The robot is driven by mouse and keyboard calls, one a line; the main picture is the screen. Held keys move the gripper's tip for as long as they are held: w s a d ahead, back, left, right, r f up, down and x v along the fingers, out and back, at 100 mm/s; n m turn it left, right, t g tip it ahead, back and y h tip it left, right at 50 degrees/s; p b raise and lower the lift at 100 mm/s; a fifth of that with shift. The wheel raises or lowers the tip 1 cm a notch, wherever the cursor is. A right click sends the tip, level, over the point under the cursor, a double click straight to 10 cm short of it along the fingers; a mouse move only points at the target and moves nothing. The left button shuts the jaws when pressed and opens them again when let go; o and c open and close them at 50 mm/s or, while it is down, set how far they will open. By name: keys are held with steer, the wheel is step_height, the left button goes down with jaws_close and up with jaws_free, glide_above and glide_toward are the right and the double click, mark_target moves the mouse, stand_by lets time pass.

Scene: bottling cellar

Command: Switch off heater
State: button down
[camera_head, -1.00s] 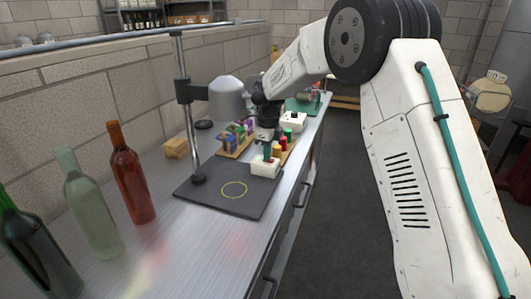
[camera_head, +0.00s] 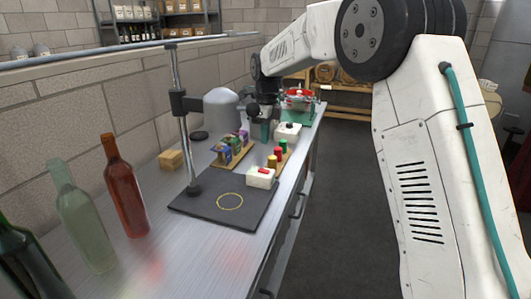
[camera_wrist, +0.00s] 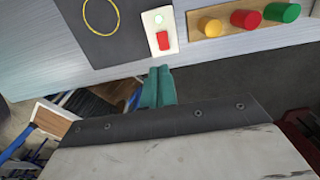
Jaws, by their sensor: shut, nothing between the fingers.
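The heater has a grey dome (camera_head: 221,108) on a metal post with a black base plate (camera_head: 205,208), marked with a yellow ring. A white switch box (camera_head: 261,178) with a red rocker (camera_head: 263,170) sits at the plate's far right corner. In the wrist view the switch box (camera_wrist: 157,30) shows the red rocker (camera_wrist: 164,40) and a small pale round lamp (camera_wrist: 158,18); I cannot tell whether it is lit. My gripper (camera_head: 264,132) is shut and empty, beyond the box in the picture and apart from it. Its teal fingertips (camera_wrist: 160,72) show below the box in the wrist view.
A wooden strip (camera_wrist: 224,24) with coloured caps lies beside the switch box. A second white box (camera_head: 287,131) with a dark knob stands farther back. Glass bottles (camera_head: 125,190) stand at the left. The bench's right edge drops to open floor (camera_head: 330,210).

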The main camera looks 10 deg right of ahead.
mark_target(261, 169)
steer(key=shift+r, duration=1.6)
steer(key=shift+d, duration=0.1)
steer(key=shift+w+d+t+y, duration=0.2)
steer(key=shift+t+y, duration=0.1)
steer(key=shift+y, duration=0.1)
steer(key=f, duration=0.4)
steer(key=a+f, duration=0.1)
steer(key=f, duration=0.9)
steer(key=shift+w+a, duration=0.25)
steer(key=shift+w, duration=0.15)
steer(key=shift+r, duration=0.1)
